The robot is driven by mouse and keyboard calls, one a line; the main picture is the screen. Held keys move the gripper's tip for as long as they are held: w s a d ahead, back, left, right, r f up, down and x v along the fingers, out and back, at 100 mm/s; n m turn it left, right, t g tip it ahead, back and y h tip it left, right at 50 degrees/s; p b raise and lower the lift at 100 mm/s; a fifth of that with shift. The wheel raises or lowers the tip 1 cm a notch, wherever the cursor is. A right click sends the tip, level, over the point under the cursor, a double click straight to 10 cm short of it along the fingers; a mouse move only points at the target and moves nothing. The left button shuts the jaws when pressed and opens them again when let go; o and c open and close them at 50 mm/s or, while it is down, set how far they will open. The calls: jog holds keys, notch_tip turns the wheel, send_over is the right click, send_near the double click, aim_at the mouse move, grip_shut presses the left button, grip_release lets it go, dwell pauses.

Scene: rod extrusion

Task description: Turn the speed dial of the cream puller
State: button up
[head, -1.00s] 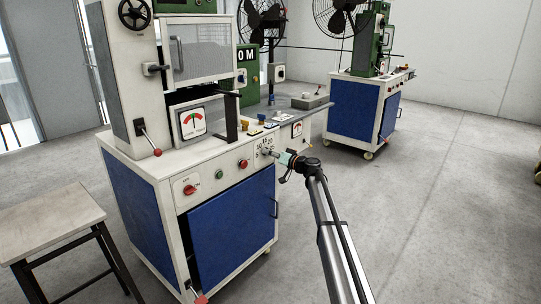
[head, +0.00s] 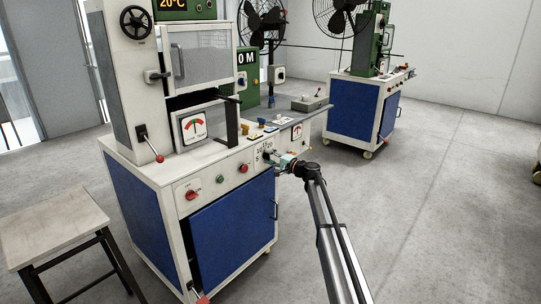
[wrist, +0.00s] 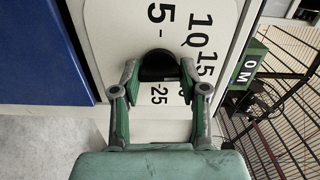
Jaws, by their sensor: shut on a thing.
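The cream puller (head: 120,148) is a cream cabinet with blue panels, left of centre in the head view. Its speed dial is a black knob (wrist: 158,64) on a white scale plate (wrist: 115,25), with 5, 10, 15 and 25 readable in the wrist view. My gripper (wrist: 160,72) has its two green-and-grey fingers on either side of the knob and is shut on it. In the head view my gripper (head: 277,158) reaches the right end of the front panel and covers the dial.
Red knobs (head: 244,168) and a green button (head: 220,179) sit left of the dial. A blue door (head: 232,235) lies below. A wooden-topped stool (head: 55,235) stands at left. A second blue cabinet (head: 355,112) stands behind.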

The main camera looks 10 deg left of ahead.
jog(key=m+p, duration=0.6)
jog(key=m, duration=0.3)
jog(key=shift+w+a+r, duration=0.1)
jog(key=shift+m+p, duration=0.3)
jog(key=shift+m, duration=0.1)
jog(key=o, duration=1.1)
jog(key=shift+o, duration=0.2)
jog(key=v, duration=1.2)
